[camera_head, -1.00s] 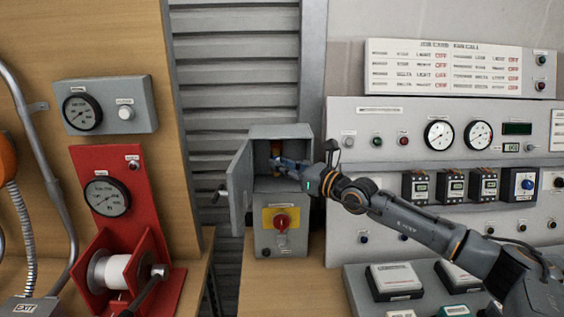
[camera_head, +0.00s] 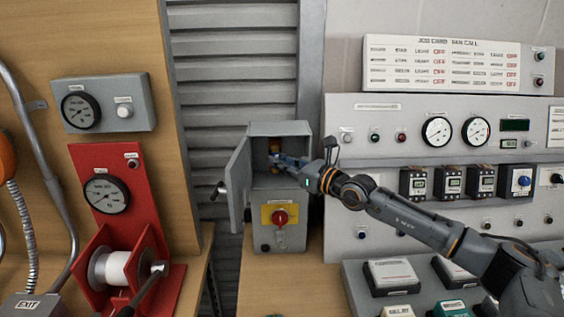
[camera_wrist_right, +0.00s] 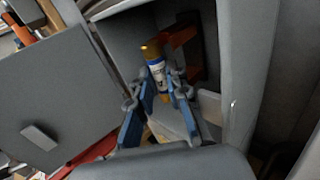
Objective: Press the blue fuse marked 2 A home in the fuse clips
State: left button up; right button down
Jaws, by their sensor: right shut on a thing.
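The fuse (camera_wrist_right: 157,72) has a brass upper end and a blue and white body; its marking is too small to read. My right gripper (camera_wrist_right: 163,92) is shut on its lower part, with blue fingers on either side. The lower end is hidden by the fingers. An orange-brown holder (camera_wrist_right: 182,42), seemingly the fuse clips, is on the back wall just behind and right of the fuse; I cannot tell whether they touch. In the head view my right gripper (camera_head: 286,162) reaches into the open grey box (camera_head: 292,130).
The box door (camera_head: 239,183) stands open on the left. The box's side wall (camera_wrist_right: 245,70) is close to the right of my gripper. A red rotary switch (camera_head: 280,217) on yellow sits below the opening. A meter panel (camera_head: 370,110) stands to the right.

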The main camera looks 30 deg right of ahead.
dwell(0.4)
jog(key=shift+p, duration=0.5)
jog(key=shift+w+b, duration=0.1)
jog(key=shift+b, duration=0.25)
jog(key=shift+w+d+r+b, duration=0.1)
jog(key=shift+w+d+b, duration=0.05)
jog(key=shift+b, duration=0.35)
dwell(0.4)
jog(key=shift+p, duration=0.5)
jog(key=shift+s+p, duration=0.2)
jog(key=shift+p, duration=0.35)
jog(key=shift+s+f, duration=0.1)
jog(key=shift+f, duration=0.1)
